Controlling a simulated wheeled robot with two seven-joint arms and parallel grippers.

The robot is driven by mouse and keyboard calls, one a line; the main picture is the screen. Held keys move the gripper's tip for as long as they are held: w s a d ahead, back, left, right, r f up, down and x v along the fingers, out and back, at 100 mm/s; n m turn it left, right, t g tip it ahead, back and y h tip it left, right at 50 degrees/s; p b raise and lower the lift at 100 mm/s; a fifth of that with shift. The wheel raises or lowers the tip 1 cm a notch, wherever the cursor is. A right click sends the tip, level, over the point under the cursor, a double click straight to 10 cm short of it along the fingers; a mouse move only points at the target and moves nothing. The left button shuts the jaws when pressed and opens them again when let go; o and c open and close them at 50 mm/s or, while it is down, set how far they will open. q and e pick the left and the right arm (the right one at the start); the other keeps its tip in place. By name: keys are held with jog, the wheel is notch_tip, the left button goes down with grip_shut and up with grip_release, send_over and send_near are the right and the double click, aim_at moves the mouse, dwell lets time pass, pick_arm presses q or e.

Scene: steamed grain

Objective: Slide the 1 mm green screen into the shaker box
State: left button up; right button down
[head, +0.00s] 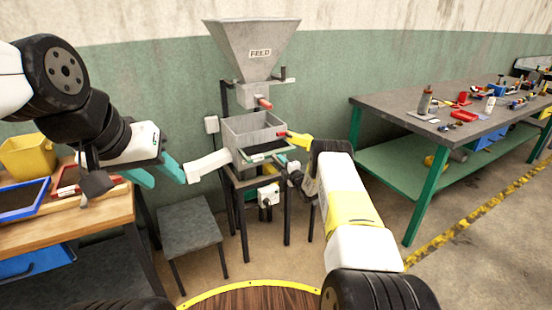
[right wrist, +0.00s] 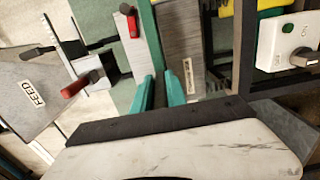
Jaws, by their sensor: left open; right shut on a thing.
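The grey shaker box (head: 240,131) stands on a dark stand under the hopper, with a pale chute at its left. The green screen (head: 262,155) is at the box's lower front; its green edge also shows in the right wrist view (right wrist: 150,40). How far the screen is inside the box is hard to tell. My right gripper (head: 284,163) is shut on the screen's near edge; its teal fingertips show in the right wrist view (right wrist: 160,82). My left gripper (head: 160,172) is open and empty, left of the chute.
A hopper marked FEED (head: 255,50) is above the box. A red-handled part (head: 264,103) and a yellow part (head: 298,140) are close by. A blue-framed screen (head: 40,190), red-framed screen (head: 66,178) and yellow bin (head: 28,155) are on the left bench. A grey stool (head: 190,232) stands below.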

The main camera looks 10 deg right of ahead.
jog(key=shift+x, duration=0.95)
jog(key=shift+r, duration=0.15)
